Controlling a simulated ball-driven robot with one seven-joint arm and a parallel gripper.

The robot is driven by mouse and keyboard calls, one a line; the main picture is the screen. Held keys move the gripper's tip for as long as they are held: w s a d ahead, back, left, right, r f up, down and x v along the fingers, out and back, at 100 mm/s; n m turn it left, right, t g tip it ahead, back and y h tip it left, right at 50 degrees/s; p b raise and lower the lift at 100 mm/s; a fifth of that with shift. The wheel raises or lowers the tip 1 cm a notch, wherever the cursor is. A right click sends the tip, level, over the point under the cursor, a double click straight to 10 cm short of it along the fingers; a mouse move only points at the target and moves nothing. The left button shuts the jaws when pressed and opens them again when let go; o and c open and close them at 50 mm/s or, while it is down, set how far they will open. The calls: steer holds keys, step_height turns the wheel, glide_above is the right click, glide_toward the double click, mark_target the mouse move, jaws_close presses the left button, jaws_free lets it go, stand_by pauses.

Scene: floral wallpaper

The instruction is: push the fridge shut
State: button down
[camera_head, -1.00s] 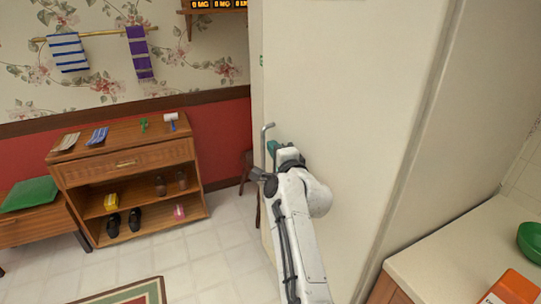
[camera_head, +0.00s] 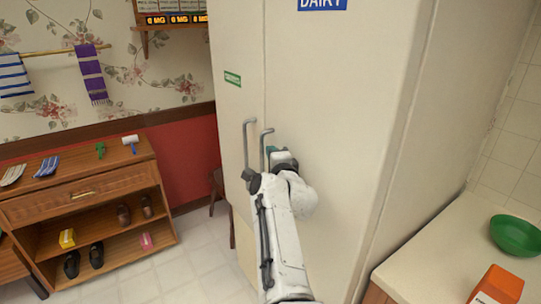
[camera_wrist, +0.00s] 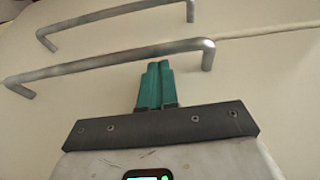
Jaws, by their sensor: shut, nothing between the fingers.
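The fridge (camera_head: 340,110) is a tall cream cabinet with two doors side by side, split by a thin vertical seam. Each door has a grey bar handle near the seam: the left handle (camera_head: 247,148) and the right handle (camera_head: 264,150). Both handles also show in the wrist view, the nearer one (camera_wrist: 110,60) just beyond my fingertips. My gripper (camera_head: 271,150) is at the right door's face, beside its handle. Its teal fingers (camera_wrist: 154,72) are together and empty, pointing at the door. I cannot tell whether they touch it, or whether a small gap remains at the seam.
A counter (camera_head: 440,250) with a green bowl (camera_head: 516,234) and an orange box (camera_head: 497,287) stands close on the right. A wooden shelf unit (camera_head: 85,190) with shoes stands on the left. Tiled floor (camera_head: 165,272) lies open between it and the fridge.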

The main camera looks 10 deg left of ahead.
steer(key=shift+d, duration=0.1)
stand_by(0.5)
steer(key=v, duration=1)
steer(key=shift+s+p, duration=0.3)
steer(key=shift+s, duration=0.05)
